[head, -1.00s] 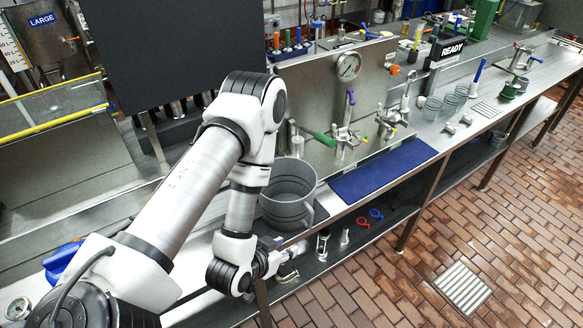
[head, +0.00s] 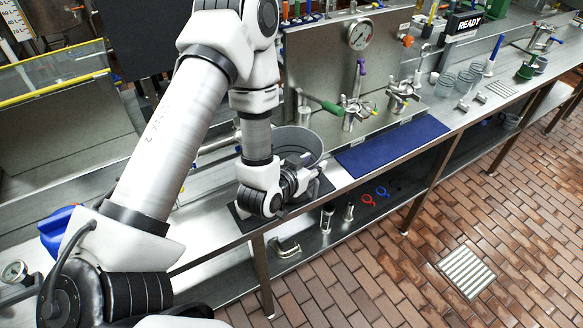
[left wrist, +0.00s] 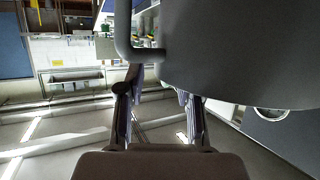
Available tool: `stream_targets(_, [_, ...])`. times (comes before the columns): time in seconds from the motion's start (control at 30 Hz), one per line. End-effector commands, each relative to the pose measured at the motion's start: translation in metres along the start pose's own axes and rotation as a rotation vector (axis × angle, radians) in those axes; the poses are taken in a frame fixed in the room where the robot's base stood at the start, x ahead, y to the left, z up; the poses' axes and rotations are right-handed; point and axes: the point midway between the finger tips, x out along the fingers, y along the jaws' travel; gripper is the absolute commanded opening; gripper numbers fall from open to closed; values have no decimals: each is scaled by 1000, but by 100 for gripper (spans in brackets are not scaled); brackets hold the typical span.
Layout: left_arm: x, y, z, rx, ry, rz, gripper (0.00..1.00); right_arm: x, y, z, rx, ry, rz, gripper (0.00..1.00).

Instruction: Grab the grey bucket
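The grey bucket (head: 297,138) stands on the metal bench below the green-handled valve, partly hidden behind my left gripper (head: 308,178). In the left wrist view the bucket wall (left wrist: 240,45) fills the upper right, and its curved handle (left wrist: 124,32) hangs at the upper middle. My left gripper (left wrist: 157,92) has its two fingers apart, close to the lower bend of the handle. I cannot tell whether a finger touches the handle or the bucket. My right gripper is in neither view.
A blue mat (head: 392,144) lies on the bench right of the bucket. The valve panel with a gauge (head: 361,34) stands behind. A lower shelf holds red (head: 368,200) and blue (head: 382,192) rings and metal fittings. The brick floor in front is clear.

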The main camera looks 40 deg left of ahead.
Motion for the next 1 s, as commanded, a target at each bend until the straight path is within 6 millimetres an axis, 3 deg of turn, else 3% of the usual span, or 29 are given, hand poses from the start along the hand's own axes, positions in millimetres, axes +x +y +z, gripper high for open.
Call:
stream_targets(0.13, [20,0,-3,1,1,0,35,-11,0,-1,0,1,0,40])
stream_targets(0.33, [23,0,-1,-1,0,0,35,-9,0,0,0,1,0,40])
stream_targets(0.37, [23,0,-1,-1,0,0,32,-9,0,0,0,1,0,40])
stream_targets(0.43, [22,0,-1,-1,0,0,7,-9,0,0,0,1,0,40])
stream_targets(0.47, [22,0,-1,-1,0,0,0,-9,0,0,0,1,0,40])
stream_targets(1.0, [20,0,-8,-1,2,-1,0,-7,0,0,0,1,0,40])
